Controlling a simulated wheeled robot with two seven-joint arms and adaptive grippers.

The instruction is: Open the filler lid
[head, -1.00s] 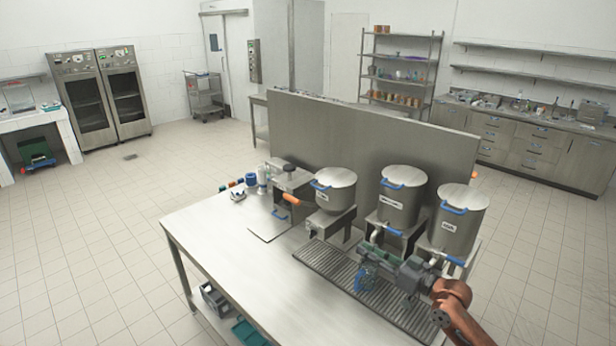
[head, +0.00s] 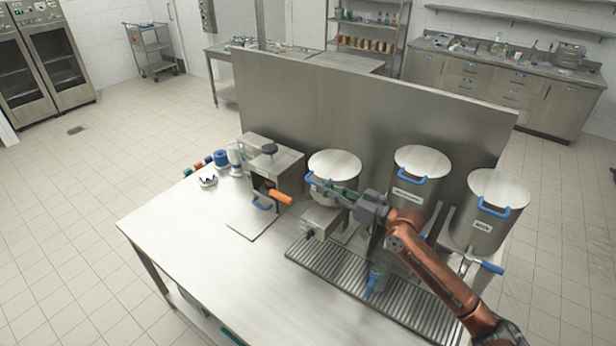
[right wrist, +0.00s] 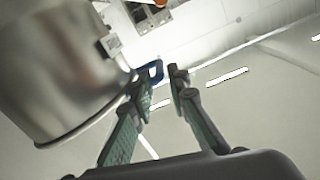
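Three steel fillers with flat round lids stand in a row on the table in the head view: the left filler (head: 333,195), the middle filler (head: 415,205) and the right filler (head: 482,232). The left filler's lid (head: 336,163) lies flat on top, with a blue handle (head: 312,181) at its front. My right gripper (head: 325,187) is at this handle. In the right wrist view the two fingers (right wrist: 157,78) are apart, with the blue handle (right wrist: 152,70) showing at and partly between the tips. Whether they touch it is unclear. My left gripper is out of view.
A slotted drip tray (head: 330,262) runs in front of the fillers, with a bluish cup (head: 376,280) on it. A steel machine with an orange handle (head: 281,196) stands to the left. A steel panel (head: 370,110) closes off the back. The table's front left (head: 190,230) is clear.

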